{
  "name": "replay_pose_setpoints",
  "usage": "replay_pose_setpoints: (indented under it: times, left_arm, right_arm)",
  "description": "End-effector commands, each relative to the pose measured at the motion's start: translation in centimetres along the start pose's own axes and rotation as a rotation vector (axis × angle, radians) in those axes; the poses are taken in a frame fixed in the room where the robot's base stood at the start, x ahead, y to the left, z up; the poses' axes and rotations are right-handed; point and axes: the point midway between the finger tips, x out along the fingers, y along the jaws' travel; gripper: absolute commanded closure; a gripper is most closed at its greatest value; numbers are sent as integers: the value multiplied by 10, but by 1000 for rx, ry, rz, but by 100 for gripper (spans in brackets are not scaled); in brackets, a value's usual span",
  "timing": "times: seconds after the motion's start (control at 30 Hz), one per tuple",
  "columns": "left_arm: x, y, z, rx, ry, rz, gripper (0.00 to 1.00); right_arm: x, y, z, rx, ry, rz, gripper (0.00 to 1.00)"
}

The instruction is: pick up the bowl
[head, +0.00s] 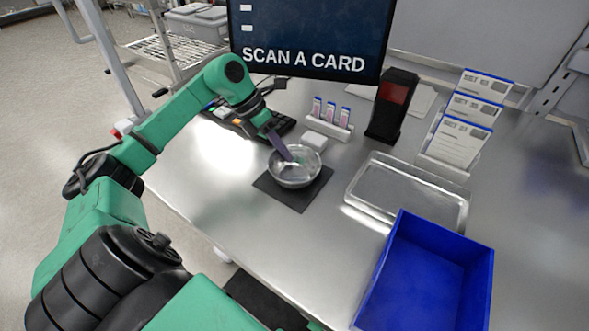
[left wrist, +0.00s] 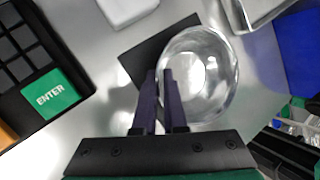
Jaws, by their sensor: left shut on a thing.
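A shiny metal bowl (head: 296,170) sits upright on or just above a black mat (head: 285,191) on the steel table. My left gripper (head: 288,155) reaches down at the bowl's back left rim. In the left wrist view, the bowl (left wrist: 211,75) lies to the right, and the two dark fingers of my left gripper (left wrist: 160,78) are close together at its near left rim, shut on the bowl wall. I cannot tell whether the bowl is clear of the mat. My right gripper is not in view.
A keypad (head: 240,118) and a white block (head: 315,140) are behind the bowl. A rack of vials (head: 330,120), a black scanner (head: 392,105), a metal tray (head: 410,190) and a blue bin (head: 430,270) stand around to the right. The table left of the mat is clear.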

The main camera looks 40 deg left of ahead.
Motion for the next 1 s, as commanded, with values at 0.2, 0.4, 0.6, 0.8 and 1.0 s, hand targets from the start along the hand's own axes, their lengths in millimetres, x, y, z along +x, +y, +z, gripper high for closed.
replay_pose_setpoints:
  times: [0.2, 0.4, 0.6, 0.8, 1.0]
  left_arm:
    - [0, 0, 0, 0, 1, 1, 100]
    - [0, 0, 0, 0, 0, 1, 100]
    - [-11, -4, 6, 2, -4, 3, 100]
    - [-65, -24, 28, 5, -11, 5, 100]
    - [-129, -50, 55, 4, -9, 0, 100]
  right_arm:
    - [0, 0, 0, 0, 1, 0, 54]
    - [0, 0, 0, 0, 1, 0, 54]
    - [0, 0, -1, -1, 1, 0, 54]
    - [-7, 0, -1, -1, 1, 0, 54]
    - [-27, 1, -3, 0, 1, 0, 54]
